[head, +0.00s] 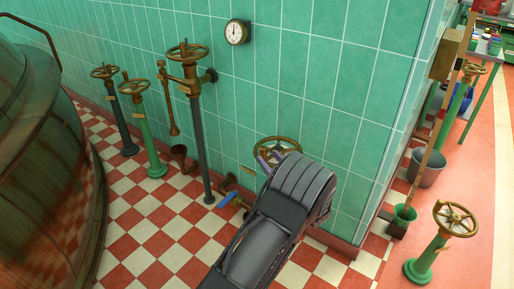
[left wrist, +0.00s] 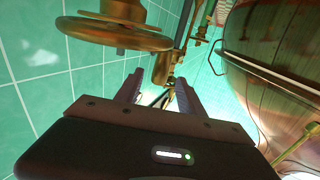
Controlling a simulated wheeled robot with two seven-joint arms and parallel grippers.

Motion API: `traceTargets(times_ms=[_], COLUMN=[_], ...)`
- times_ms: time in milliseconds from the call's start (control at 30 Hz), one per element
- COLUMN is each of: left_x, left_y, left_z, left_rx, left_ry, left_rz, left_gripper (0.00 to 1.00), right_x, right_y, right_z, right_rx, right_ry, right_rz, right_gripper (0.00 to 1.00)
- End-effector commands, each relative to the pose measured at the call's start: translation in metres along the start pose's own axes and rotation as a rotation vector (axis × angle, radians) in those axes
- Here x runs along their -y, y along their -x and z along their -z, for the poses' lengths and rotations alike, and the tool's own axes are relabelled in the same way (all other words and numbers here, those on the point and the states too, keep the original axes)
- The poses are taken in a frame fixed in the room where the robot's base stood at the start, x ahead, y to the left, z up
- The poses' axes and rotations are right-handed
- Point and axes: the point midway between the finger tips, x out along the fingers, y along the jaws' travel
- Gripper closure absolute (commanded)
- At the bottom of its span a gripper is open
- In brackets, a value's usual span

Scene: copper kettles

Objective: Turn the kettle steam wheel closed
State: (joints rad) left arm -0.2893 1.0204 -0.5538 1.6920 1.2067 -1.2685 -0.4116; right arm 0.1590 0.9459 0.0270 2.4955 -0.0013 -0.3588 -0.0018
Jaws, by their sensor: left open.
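Several brass hand wheels are in the head view, and I cannot tell from labels which one is the kettle steam wheel. The nearest to my left gripper (head: 267,157) is a spoked brass wheel (head: 291,142) low by the green wall, partly hidden behind my arm. In the left wrist view a brass wheel (left wrist: 112,35) is seen edge-on at upper left, close to the left finger. My left gripper's two dark fingers (left wrist: 158,90) are apart, with nothing held between them. My right gripper is not in view.
A tall post with a brass wheel (head: 187,52) and two shorter wheel posts (head: 131,87) stand left. A large copper kettle (head: 40,160) fills the left edge. A green wheel post (head: 437,245) and bucket (head: 428,168) stand right.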

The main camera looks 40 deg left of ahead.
Motion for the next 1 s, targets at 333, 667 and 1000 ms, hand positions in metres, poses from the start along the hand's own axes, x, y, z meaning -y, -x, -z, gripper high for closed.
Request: traceTargets(times_ms=[333, 667, 1000], left_x=[0.001, 0.001, 0.0], left_y=[-0.013, -0.062, -0.079], left_z=[-0.002, -0.003, -0.001], left_rx=[0.001, 0.001, 0.002], left_ry=[0.0, 0.0, 0.0], left_rz=[0.001, 0.0, -0.001], left_gripper=[0.54, 0.54, 0.54], right_x=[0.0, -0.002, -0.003], right_y=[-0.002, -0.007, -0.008], right_z=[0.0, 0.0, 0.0], right_rx=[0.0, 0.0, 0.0], right_ry=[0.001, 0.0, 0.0], right_rz=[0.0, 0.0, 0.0], right_gripper=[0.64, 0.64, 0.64])
